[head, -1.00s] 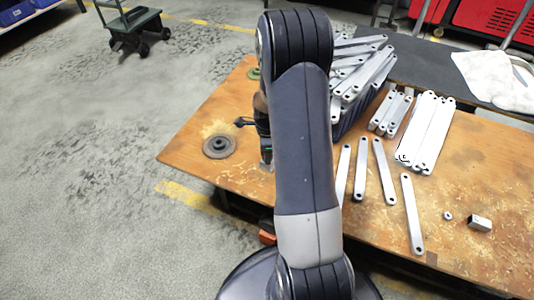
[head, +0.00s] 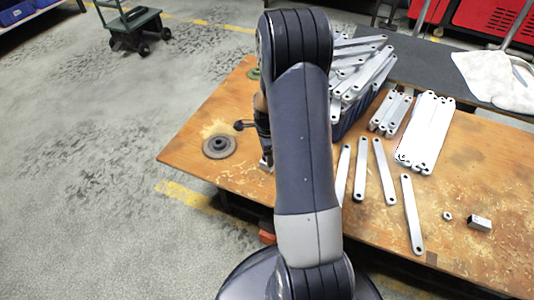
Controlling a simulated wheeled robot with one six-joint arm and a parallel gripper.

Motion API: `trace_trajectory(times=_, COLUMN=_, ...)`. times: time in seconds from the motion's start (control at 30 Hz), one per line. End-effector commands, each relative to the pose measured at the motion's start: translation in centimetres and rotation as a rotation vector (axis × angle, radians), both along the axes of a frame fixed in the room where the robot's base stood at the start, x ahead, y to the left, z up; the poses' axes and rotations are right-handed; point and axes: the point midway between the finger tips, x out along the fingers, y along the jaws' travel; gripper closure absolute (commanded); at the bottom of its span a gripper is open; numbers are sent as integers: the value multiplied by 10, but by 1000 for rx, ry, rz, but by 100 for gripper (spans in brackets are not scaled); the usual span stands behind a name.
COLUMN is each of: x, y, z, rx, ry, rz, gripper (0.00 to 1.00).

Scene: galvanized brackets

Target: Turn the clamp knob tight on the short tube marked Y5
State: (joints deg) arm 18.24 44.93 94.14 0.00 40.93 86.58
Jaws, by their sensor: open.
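My arm crosses the middle of the head view and hides most of my gripper (head: 265,148), of which only a dark sliver shows at the arm's left side, low over the bench's left part. A dark knob-like piece (head: 239,125) sticks out left of it; I cannot tell whether it is the clamp knob or part of my wrist. A small pale metal piece shows just below the sliver, mostly hidden. A short square metal piece (head: 480,223) lies at the bench's right. No Y5 mark is legible anywhere.
The wooden bench (head: 195,165) bears a grey round disc (head: 219,146), a green disc (head: 253,73), a blue bin (head: 347,122) heaped with brackets, several loose brackets (head: 413,215) and a nut (head: 447,216). A white cloth (head: 492,80) lies on a dark mat at the back right.

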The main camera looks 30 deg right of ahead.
Motion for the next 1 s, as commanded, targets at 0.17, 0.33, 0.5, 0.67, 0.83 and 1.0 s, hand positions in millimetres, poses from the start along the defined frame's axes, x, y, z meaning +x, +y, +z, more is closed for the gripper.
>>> trace_trajectory(times=0.17, x=0, y=0, z=0, rx=0, ry=0, rz=140, gripper=49)
trace_trajectory(times=0.33, x=0, y=0, z=0, rx=0, ry=0, rz=277, gripper=49)
trace_trajectory(times=0.5, x=0, y=0, z=0, rx=0, ry=0, rz=413, gripper=49)
trace_trajectory(times=0.67, x=0, y=0, z=0, rx=0, ry=0, rz=542, gripper=49)
trace_trajectory(times=0.83, x=0, y=0, z=0, rx=0, ry=0, rz=680, gripper=49)
trace_trajectory(times=1.0, x=0, y=0, z=0, rx=0, ry=0, rz=819, gripper=49)
